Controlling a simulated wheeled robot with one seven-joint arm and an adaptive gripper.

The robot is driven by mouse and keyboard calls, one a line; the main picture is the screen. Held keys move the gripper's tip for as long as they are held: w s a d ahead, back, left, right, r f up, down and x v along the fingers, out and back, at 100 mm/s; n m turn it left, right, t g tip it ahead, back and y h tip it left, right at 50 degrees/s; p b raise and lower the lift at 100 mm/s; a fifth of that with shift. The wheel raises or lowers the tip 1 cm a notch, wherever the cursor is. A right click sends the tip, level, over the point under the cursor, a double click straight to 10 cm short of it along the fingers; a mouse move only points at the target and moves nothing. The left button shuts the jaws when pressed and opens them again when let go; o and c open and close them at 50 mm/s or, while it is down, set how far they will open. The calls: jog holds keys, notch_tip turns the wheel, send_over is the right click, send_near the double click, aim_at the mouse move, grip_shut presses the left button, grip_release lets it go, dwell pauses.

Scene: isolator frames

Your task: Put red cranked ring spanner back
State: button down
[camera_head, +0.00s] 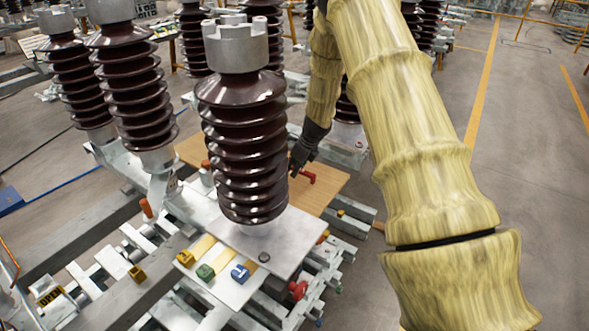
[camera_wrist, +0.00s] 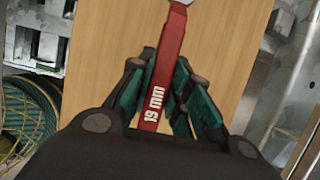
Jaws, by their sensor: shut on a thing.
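The red spanner (camera_wrist: 165,70), marked "19 mm", is between the fingers of my gripper (camera_wrist: 158,85) in the wrist view. The gripper is shut on its handle. The handle points away from the palm, and its far end shows grey metal at the top edge, cut off by the frame. In the head view my gripper (camera_head: 297,168) is over the wooden board, behind the large brown insulator. A small red part of the spanner (camera_head: 308,176) shows beside it. Whether the spanner touches the board cannot be told.
A wooden board (camera_head: 325,185) lies on the metal frame. Large ribbed insulators, one nearest (camera_head: 243,130), stand close to the arm.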

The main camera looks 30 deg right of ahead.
jog(key=shift+w+d+f, duration=0.1)
jog(key=shift+w+d, duration=0.35)
jog(key=shift+w, duration=0.2)
jog(key=shift+w+d, duration=0.45)
jog(key=shift+w, duration=0.15)
jog(key=shift+f+p, duration=0.55)
jog(key=shift+f, duration=1.2)
jog(key=shift+s+f, duration=0.1)
jog(key=c, duration=1.3)
grip_release()
jog(key=b+v, duration=0.1)
jog(key=v, duration=1.1)
